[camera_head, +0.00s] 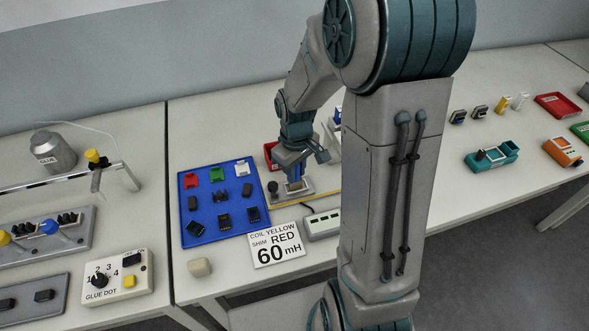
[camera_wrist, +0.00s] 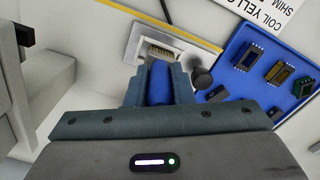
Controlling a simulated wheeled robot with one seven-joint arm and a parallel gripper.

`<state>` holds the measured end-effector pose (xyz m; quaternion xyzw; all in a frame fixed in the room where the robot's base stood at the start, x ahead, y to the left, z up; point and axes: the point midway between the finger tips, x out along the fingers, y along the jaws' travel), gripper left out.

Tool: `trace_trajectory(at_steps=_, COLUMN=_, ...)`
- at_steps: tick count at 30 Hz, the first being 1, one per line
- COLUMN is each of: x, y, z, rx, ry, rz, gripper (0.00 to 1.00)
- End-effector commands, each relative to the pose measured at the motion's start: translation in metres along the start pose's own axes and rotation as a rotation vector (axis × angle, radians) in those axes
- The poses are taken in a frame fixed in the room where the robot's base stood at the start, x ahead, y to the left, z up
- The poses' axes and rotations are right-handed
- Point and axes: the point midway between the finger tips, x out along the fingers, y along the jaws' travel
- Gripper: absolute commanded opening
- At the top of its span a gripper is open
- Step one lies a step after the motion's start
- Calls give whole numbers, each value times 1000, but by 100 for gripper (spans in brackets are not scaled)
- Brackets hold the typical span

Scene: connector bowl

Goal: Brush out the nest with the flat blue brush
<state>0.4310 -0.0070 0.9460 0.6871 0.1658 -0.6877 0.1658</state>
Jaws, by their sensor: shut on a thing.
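My gripper (camera_wrist: 160,88) is shut on the flat blue brush (camera_wrist: 160,82), whose blue body shows between the two fingers in the wrist view. The brush points at the nest (camera_wrist: 180,40), a pale metal plate with a slot, just beyond the fingertips. The brush's tip is at or just above the slot; I cannot tell whether it touches. In the head view my gripper (camera_head: 294,168) is over the nest (camera_head: 304,190), pointing down, and hides part of it. A dark round knob (camera_wrist: 201,78) stands right beside the nest in the wrist view.
A blue tray (camera_head: 207,230) with several small parts lies left of the nest. A sign card (camera_head: 276,245) and a pale switch box (camera_head: 322,224) are in front. A red bin (camera_head: 270,154) is behind.

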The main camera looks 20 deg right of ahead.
Motion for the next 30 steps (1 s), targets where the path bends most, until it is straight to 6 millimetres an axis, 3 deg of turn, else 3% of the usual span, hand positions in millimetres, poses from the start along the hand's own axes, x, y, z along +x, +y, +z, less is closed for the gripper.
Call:
trace_trajectory(at_steps=17, x=-4, y=7, z=4, rx=0, ry=0, rz=1, gripper=0)
trace_trajectory(at_steps=30, x=-46, y=8, z=3, rx=0, ry=1, rz=1, gripper=0)
